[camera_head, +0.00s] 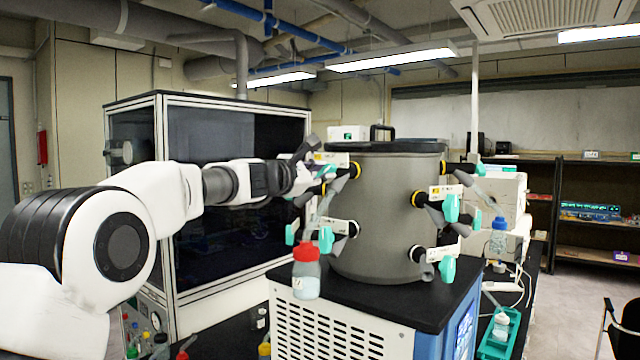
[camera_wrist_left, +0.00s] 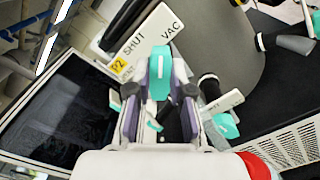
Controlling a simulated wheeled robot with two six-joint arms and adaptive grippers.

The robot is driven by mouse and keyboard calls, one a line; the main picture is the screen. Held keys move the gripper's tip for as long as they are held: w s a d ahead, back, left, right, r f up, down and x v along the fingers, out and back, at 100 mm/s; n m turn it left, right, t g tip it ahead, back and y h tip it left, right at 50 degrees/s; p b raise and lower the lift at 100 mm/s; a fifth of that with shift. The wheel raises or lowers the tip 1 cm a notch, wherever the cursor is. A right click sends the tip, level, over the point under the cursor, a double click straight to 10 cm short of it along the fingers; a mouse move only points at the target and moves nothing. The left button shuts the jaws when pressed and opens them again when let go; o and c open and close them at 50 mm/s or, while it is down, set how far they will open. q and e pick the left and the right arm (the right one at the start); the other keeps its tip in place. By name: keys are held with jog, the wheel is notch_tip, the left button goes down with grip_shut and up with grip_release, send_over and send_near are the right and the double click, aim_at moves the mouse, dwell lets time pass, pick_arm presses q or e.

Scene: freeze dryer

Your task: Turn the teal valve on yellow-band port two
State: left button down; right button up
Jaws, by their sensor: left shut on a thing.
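The grey drum of the freeze dryer (camera_head: 385,225) carries several ports with teal valves and white labels. My left gripper (camera_head: 312,176) is at the upper left port, which has a yellow band (camera_head: 355,170) and a white label (camera_head: 330,158). In the left wrist view the label (camera_wrist_left: 142,44) reads P2, SHUT and VAC. The teal valve handle (camera_wrist_left: 160,75) there lies between the fingers of my left gripper (camera_wrist_left: 160,95), which is shut on it. In the head view the fingers partly hide this handle. My right gripper is not in view.
Below hangs another teal valve (camera_head: 326,239) above a red-capped bottle (camera_head: 306,272). More teal valves (camera_head: 451,208) are on the drum's right side. A dark glass cabinet (camera_head: 230,140) stands behind my left arm. A teal tray (camera_head: 498,335) is at lower right.

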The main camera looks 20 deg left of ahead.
pick_arm(q)
jog(key=shift+r+m+b, duration=0.1)
jog(key=shift+m+b, duration=0.55)
jog(key=shift+m, duration=0.35)
jog(key=shift+s+r+m, duration=0.1)
jog(key=shift+r+m, duration=0.05)
jog(key=shift+m, duration=0.15)
jog(key=c, duration=1)
grip_release()
jog(key=shift+c, duration=0.2)
jog(key=shift+w+d+f, duration=0.15)
jog(key=shift+w+f, duration=0.1)
jog(key=v, duration=1.1)
jog(key=shift+s, duration=0.35)
jog(key=shift+s, duration=0.15)
